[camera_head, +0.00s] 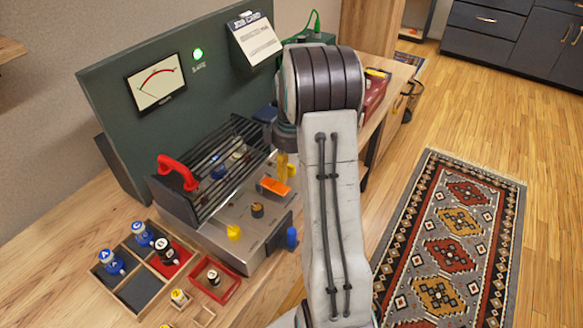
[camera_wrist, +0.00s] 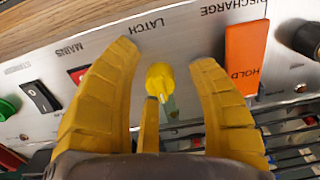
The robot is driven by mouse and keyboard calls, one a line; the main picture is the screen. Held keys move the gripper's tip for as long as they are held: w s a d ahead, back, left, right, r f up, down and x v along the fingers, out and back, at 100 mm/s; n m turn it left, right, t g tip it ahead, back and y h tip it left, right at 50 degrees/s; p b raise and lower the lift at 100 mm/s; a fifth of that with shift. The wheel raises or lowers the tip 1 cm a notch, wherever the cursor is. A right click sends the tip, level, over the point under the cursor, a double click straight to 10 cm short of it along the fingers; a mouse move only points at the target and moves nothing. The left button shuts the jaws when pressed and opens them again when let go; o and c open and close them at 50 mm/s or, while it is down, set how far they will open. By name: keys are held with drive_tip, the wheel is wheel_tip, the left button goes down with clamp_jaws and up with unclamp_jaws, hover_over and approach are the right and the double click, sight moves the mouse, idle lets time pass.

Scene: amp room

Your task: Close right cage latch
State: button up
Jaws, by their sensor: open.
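The right cage latch, a yellow knob (camera_wrist: 161,78) under the word LATCH, sits on the silver panel (camera_wrist: 190,25) in the wrist view. My gripper (camera_wrist: 165,55) is open, with one yellow finger on each side of the knob and gaps between. A thin yellow upright piece stands just below the knob; I cannot tell whether it belongs to the latch. In the head view my gripper (camera_head: 284,165) is at the panel's far right end, and its fingers are hard to tell from the latch. The black barred cage (camera_head: 222,165) with a red handle (camera_head: 178,172) lies behind the panel.
An orange HOLD switch (camera_wrist: 245,55) is right of the latch in the wrist view; a red MAINS switch (camera_wrist: 80,74) is left. Another yellow knob (camera_head: 233,232) and a black knob (camera_head: 257,210) stand on the panel. A partitioned tray (camera_head: 138,291) lies at front left.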

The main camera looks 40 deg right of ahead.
drive_tip(key=shift+r, duration=0.1)
wheel_tip(320, 180, up, 12)
idle(0.7)
idle(0.6)
